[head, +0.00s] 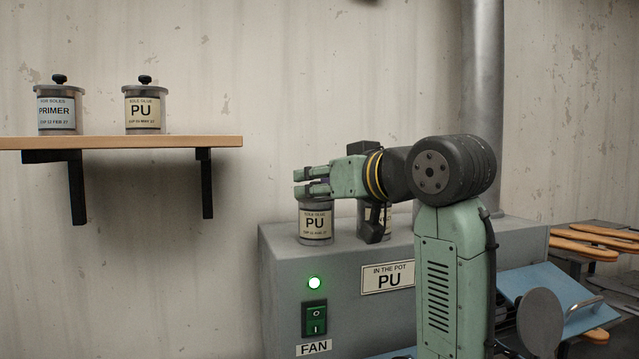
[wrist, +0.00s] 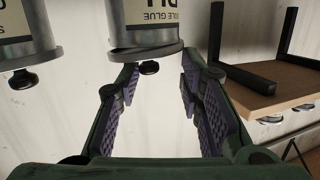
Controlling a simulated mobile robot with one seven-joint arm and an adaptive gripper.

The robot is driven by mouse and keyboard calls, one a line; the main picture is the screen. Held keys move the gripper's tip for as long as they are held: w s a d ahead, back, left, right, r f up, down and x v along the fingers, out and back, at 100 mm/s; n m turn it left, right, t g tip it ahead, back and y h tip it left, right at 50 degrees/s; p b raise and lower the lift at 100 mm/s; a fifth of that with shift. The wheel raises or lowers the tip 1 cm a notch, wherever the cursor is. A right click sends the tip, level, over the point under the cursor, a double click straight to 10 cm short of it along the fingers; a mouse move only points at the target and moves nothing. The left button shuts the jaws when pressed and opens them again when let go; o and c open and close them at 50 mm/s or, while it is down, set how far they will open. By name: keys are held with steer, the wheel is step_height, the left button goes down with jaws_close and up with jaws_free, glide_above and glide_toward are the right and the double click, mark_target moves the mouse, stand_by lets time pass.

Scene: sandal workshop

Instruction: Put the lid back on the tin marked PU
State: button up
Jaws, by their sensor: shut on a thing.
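A grey tin marked PU (head: 315,227) stands upright on the grey cabinet, and it also shows upside down in the wrist view (wrist: 130,14). Its lid (wrist: 145,51) is at the top of the tin, with a black knob (wrist: 149,67) between my fingers. My gripper (head: 312,181) lies level at the tin's top and is shut on the lid. The fingers hide the knob in the head view. I cannot tell whether the lid is fully seated. The grey cabinet (head: 280,270) carries a sign (head: 388,278) reading "IN THE POT PU".
A second tin (head: 387,225) stands right of it, partly hidden by my gripper. A wooden shelf (head: 120,143) at left holds a lidded PRIMER tin (head: 54,110) and another lidded PU tin (head: 143,110). A fan switch (head: 314,319) is on the cabinet front. Soles (head: 590,240) lie at right.

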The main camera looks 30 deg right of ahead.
steer(key=o, duration=1)
steer(key=shift+c, duration=0.2)
steer(key=shift+o, duration=0.6)
steer(key=o, duration=0.4)
steer(key=shift+c, duration=0.2)
steer(key=shift+r+p, duration=0.7)
steer(key=shift+r, duration=2.85)
steer(key=shift+c, duration=0.2)
jaws_close()
